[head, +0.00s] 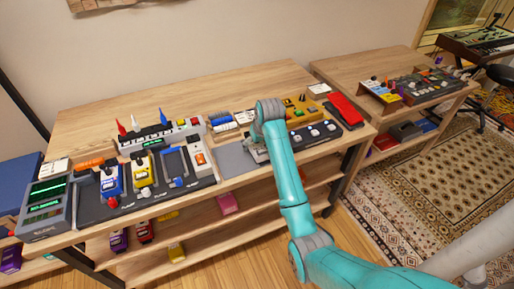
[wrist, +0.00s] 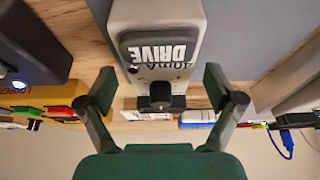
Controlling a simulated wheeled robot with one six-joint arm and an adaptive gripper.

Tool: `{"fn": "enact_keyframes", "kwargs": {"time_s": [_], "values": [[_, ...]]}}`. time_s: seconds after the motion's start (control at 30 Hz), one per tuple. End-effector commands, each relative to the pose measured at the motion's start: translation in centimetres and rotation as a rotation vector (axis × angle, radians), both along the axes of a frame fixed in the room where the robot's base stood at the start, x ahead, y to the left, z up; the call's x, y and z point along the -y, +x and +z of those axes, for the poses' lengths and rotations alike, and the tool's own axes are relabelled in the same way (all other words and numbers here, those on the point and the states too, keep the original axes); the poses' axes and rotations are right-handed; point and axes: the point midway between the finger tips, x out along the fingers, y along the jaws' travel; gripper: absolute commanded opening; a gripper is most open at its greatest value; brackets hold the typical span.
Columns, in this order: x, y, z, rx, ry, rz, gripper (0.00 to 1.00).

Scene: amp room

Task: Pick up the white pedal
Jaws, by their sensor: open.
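A white pedal (wrist: 156,14) with a dark plate lettered "DRIVE" fills the top middle of the wrist view, with a black knob at its near end. The lettering shows upside down. My gripper (wrist: 158,87) is open, with one finger on each side of the knob end and a gap to the pedal on both sides. Nothing is held. In the head view my teal arm reaches over the middle of the wooden bench and hides most of the spot under the gripper.
The bench (head: 190,87) is crowded. A dark pedalboard (head: 125,202) with blue and yellow pedals lies left, a multi-switch unit (head: 314,133) and red pedal (head: 346,110) right. A bare grey patch (head: 238,166) lies beside the arm. Lower shelves hold more pedals.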

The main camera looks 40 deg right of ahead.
Motion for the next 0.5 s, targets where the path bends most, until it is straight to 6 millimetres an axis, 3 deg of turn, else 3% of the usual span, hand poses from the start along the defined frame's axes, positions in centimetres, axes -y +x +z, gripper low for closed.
{"fn": "enact_keyframes", "kwargs": {"time_s": [0.33,0.5], "values": [[0.07,0.27,-0.68,0.001,0.0,0.0,0.89],[0.06,0.26,-0.68,0.001,0.0,0.0,0.47]]}}
